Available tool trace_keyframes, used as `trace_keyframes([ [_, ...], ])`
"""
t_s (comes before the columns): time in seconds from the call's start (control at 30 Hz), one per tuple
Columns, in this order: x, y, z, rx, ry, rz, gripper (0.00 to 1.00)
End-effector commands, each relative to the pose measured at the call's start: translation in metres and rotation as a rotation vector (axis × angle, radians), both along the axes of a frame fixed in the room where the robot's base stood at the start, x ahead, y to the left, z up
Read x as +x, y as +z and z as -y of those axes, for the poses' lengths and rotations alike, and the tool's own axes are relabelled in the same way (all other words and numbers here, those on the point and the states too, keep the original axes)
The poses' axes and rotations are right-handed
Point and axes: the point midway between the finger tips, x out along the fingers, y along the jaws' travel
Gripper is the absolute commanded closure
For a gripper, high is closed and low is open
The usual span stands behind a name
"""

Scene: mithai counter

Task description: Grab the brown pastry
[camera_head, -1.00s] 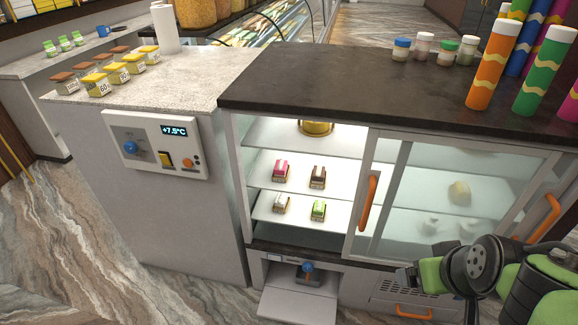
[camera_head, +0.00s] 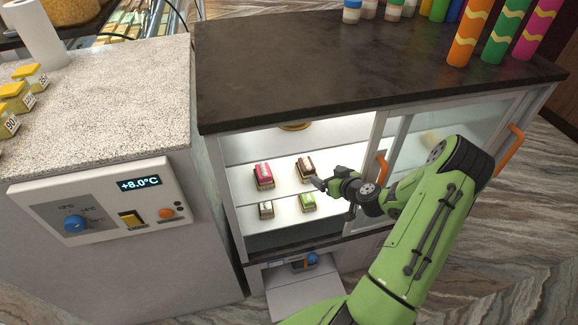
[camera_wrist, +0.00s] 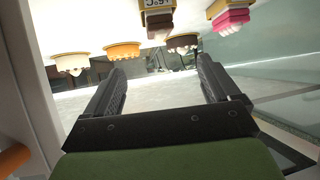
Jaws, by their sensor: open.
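The brown pastry (camera_head: 306,165) sits on the upper lit shelf of the display case, right of a pink pastry (camera_head: 263,175). A white pastry (camera_head: 266,209) and a green one (camera_head: 308,202) sit on the shelf below. My gripper (camera_head: 320,184) is at the case's open front, just right of and below the brown pastry in the picture. In the wrist view, which looks upside down, my open gripper (camera_wrist: 162,84) is empty. The brown pastry (camera_wrist: 157,17) is at the top edge, partly cut off, beside the pink one (camera_wrist: 231,18).
The sliding glass door with an orange handle (camera_head: 382,168) stands right of the opening, close to my arm. The dark countertop (camera_head: 290,70) overhangs the case. A control panel (camera_head: 105,205) reads +8.0°C. The wrist view shows several cupcakes (camera_wrist: 122,50) farther back.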

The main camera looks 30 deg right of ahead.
Motion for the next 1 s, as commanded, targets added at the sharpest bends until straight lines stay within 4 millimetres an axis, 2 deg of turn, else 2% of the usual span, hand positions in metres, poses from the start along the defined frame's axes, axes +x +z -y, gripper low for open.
trace_keyframes([
  [0.23,0.056,-0.029,0.001,0.001,0.005,0.002,0.11],
  [0.47,0.084,-0.045,0.003,0.002,0.004,-0.001,0.11],
  [0.63,0.112,-0.062,0.003,0.004,0.005,0.0,0.11],
  [0.77,0.124,-0.068,0.004,0.002,0.004,-0.001,0.11],
  [0.97,0.125,-0.069,0.004,0.002,0.004,-0.003,0.11],
  [1.0,0.125,-0.069,0.004,0.002,0.004,-0.003,0.15],
])
